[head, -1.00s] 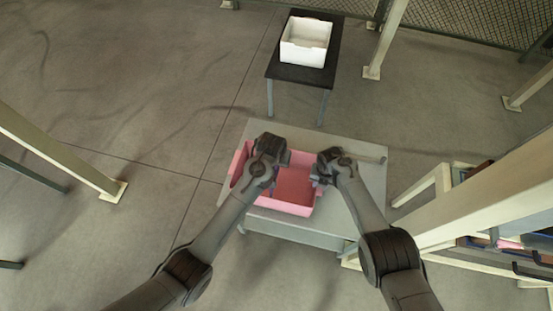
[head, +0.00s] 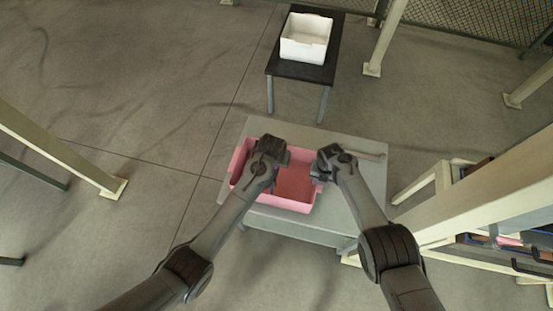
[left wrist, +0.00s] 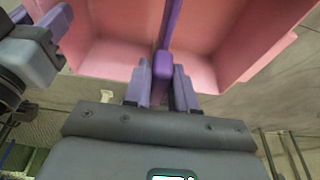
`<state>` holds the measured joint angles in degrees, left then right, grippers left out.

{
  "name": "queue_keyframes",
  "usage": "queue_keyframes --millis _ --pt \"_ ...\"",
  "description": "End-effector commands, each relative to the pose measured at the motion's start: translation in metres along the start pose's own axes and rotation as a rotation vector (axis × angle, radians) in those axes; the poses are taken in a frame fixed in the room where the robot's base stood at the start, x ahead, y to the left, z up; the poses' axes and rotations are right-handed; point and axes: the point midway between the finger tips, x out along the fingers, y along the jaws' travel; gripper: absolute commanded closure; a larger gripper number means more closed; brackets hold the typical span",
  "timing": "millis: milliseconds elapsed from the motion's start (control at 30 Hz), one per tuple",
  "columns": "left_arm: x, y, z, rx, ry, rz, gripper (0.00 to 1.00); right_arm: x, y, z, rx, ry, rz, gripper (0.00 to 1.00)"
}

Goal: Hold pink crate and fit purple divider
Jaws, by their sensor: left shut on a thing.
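The pink crate (head: 290,207) stands on the grey table, and its inside fills the top of the left wrist view (left wrist: 225,60). The purple divider (left wrist: 168,25) stands inside the crate, running across it between the two pink halves. My left gripper (left wrist: 162,88) is shut on the near end of the divider; in the head view the left gripper (head: 272,180) is over the crate and hides the divider. My right gripper (head: 318,172) is at the crate's right end wall. Its fingertips are close to the wall, but whether they clamp it is unclear.
A white crate (head: 305,48) sits on a black table (head: 318,73) farther back. A shelf frame (head: 480,208) with items stands at the right.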

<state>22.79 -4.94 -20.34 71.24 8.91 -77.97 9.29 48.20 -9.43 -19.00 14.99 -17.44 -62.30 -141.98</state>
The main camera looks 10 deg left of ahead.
Motion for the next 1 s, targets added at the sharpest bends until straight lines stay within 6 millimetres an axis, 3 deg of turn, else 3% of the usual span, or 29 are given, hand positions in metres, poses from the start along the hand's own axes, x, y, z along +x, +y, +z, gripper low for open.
queue_keyframes --millis 1000 --pt "0.024 0.000 0.007 0.000 -0.001 0.000 1.00 0.000 0.000 0.000 0.000 0.000 0.000 1.00"
